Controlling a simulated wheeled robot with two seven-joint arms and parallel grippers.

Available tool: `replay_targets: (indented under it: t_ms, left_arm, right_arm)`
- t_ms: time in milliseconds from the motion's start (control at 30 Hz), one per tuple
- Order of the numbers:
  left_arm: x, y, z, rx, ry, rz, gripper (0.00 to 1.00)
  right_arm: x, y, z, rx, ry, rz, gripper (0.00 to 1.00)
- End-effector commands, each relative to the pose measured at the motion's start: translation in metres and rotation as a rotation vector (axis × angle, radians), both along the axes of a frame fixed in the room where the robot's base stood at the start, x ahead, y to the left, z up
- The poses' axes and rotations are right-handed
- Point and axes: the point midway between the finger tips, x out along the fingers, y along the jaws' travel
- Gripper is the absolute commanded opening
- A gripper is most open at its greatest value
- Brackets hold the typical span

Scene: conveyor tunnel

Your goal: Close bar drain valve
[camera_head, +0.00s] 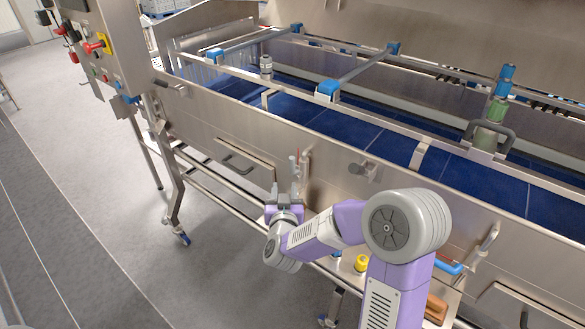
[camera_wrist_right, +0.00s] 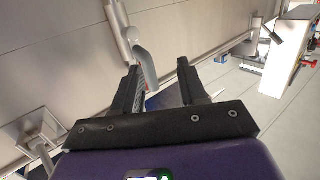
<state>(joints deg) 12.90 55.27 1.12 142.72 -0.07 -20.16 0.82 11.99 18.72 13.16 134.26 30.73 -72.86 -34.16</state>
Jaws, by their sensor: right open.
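A small steel pipe fitting (camera_head: 304,165) with a thin red-tipped part (camera_head: 297,155) beside it stands on the front wall of the conveyor tunnel. My right gripper (camera_head: 284,188) is open just below this fitting, jaws pointing up toward it. In the right wrist view a grey bent pipe end (camera_wrist_right: 145,62) shows between and beyond the open fingers (camera_wrist_right: 157,75); I cannot tell if they touch it. A blue handle (camera_head: 448,265) sits lower right by a bent steel pipe (camera_head: 488,238). No label shows which is the bar drain valve. My left gripper is out of view.
A control box (camera_head: 100,40) stands at the left. A yellow knob (camera_head: 361,263) is below my arm. Grey floor at left is free.

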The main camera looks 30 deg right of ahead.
Motion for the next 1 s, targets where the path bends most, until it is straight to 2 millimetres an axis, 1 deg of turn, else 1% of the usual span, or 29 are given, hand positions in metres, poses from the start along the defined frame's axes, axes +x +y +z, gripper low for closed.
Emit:
replay_targets:
  t_ms: [33, 67, 100, 167, 267, 500, 600, 767, 967, 1000]
  left_arm:
    - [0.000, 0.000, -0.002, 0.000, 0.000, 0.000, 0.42]
    - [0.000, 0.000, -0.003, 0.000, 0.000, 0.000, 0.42]
    - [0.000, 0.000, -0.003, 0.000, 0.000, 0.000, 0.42]
    - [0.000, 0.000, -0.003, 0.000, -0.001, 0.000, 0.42]
    - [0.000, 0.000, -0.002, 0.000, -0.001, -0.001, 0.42]
    - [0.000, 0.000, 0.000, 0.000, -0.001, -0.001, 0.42]
    - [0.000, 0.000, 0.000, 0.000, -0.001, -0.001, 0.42]
    - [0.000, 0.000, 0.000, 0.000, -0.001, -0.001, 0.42]
    - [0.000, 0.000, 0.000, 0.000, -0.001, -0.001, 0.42]
    - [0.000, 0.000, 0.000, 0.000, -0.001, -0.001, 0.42]
  right_arm:
    - [-0.003, -0.007, 0.016, -0.026, -0.036, -0.036, 0.42]
    - [-0.004, -0.010, 0.023, -0.038, -0.051, -0.052, 0.42]
    - [-0.005, -0.014, 0.030, -0.050, -0.064, -0.068, 0.42]
    - [-0.003, -0.019, 0.034, -0.058, -0.072, -0.081, 0.42]
    - [0.007, -0.027, 0.035, -0.061, -0.074, -0.085, 0.42]
    - [0.039, -0.047, 0.034, -0.060, -0.071, -0.082, 0.42]
    - [0.048, -0.053, 0.034, -0.059, -0.071, -0.080, 0.42]
    - [0.055, -0.057, 0.034, -0.060, -0.071, -0.079, 0.42]
    - [0.055, -0.057, 0.034, -0.060, -0.071, -0.078, 0.42]
    - [0.055, -0.057, 0.034, -0.059, -0.071, -0.078, 0.41]
